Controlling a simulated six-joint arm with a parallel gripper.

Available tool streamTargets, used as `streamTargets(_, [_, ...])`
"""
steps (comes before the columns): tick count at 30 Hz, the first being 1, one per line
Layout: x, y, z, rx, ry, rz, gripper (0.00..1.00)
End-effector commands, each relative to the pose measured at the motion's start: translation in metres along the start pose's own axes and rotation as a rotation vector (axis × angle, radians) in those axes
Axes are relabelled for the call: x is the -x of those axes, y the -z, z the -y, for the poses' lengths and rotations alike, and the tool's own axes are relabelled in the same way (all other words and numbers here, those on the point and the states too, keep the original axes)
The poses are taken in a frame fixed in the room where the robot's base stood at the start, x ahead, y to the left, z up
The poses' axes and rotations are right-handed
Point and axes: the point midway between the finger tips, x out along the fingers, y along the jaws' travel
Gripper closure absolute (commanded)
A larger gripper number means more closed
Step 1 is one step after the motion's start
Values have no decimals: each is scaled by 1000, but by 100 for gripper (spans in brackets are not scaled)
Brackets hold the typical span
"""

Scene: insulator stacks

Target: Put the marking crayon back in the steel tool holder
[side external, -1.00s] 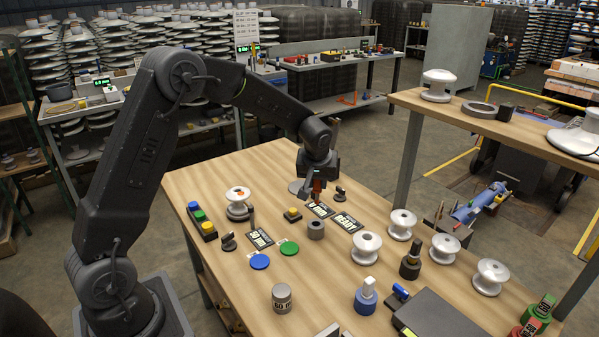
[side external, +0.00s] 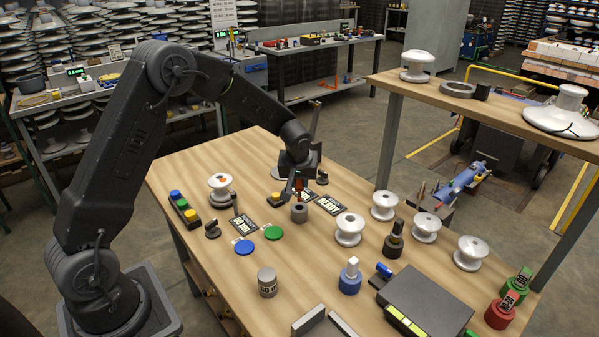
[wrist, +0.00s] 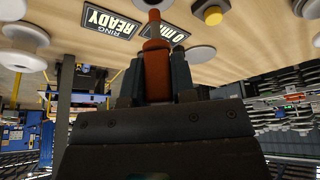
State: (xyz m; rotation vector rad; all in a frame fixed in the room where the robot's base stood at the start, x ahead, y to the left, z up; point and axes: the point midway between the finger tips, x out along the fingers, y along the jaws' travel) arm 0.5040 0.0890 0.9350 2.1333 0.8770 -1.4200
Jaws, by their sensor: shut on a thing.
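My gripper (side external: 299,187) is shut on the red-orange marking crayon (wrist: 156,68). In the side view only a small red part of the crayon (side external: 301,183) shows between the fingers. A short grey metal cylinder with an open top (side external: 299,213), which looks like the steel tool holder, stands on the table just in front of and below my gripper. The crayon looks apart from it. I cannot tell whether the tip is over its opening.
Dark label plates (side external: 328,204) lie beside the gripper; one also shows in the wrist view (wrist: 110,22). A yellow button box (side external: 276,200) stands left of the grey cylinder. White spools (side external: 349,229) stand to the right. Green (side external: 273,232) and blue (side external: 244,247) discs lie in front.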

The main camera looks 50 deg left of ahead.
Motion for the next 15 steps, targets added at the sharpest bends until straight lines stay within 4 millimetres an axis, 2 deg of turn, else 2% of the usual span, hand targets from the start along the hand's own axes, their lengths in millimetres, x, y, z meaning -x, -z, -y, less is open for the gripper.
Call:
streamTargets(6, [-8, -4, 0, 0, 0, 1, 99])
streamTargets(15, [-10, -4, 0, 0, 0, 1, 100])
